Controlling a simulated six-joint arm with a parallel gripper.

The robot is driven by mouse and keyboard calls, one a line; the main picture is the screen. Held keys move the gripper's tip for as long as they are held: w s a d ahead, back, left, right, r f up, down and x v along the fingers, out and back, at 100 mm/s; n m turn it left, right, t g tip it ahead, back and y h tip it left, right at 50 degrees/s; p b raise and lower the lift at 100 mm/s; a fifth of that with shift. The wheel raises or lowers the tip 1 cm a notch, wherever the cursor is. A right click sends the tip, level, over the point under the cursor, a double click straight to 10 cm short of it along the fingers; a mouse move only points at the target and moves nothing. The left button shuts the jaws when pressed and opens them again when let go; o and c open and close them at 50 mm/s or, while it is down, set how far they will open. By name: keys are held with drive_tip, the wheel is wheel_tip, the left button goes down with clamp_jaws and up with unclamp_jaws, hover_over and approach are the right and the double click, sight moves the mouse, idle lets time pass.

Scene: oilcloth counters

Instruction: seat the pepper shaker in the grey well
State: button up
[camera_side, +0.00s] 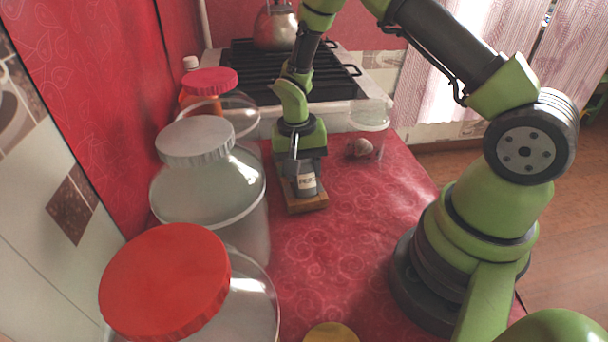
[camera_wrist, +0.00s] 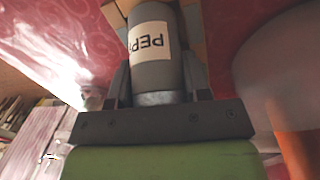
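The pepper shaker (camera_side: 306,182) is a grey cylinder with a white label. It stands upright over a small wooden block (camera_side: 310,207) on the red counter. It also shows in the wrist view (camera_wrist: 153,70), with "PEP" legible on the label. My gripper (camera_side: 298,170) points down, with a finger on each side of the shaker; in the wrist view the gripper (camera_wrist: 157,80) looks closed against its sides. Part of the wooden block shows around the shaker in the wrist view (camera_wrist: 194,22).
Large jars with a red lid (camera_side: 165,280), a white lid (camera_side: 195,140) and a pink lid (camera_side: 210,81) line the left. A clear glass container (camera_side: 369,115) and a garlic-like bulb (camera_side: 358,148) are behind right. A stove (camera_side: 330,90) is behind. The front counter is mostly clear.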

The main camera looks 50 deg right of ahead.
drive_tip(key=c, duration=0.4)
wheel_tip(320, 180, up, 16)
drive_tip(key=f, duration=0.1)
drive_tip(key=shift+c, duration=0.2)
drive_tip(key=m+g+h, duration=0.1)
drive_tip(key=m+h, duration=0.4)
drive_tip(key=m, duration=0.8)
hover_over(309, 163)
drive_tip(key=shift+f, duration=3.1)
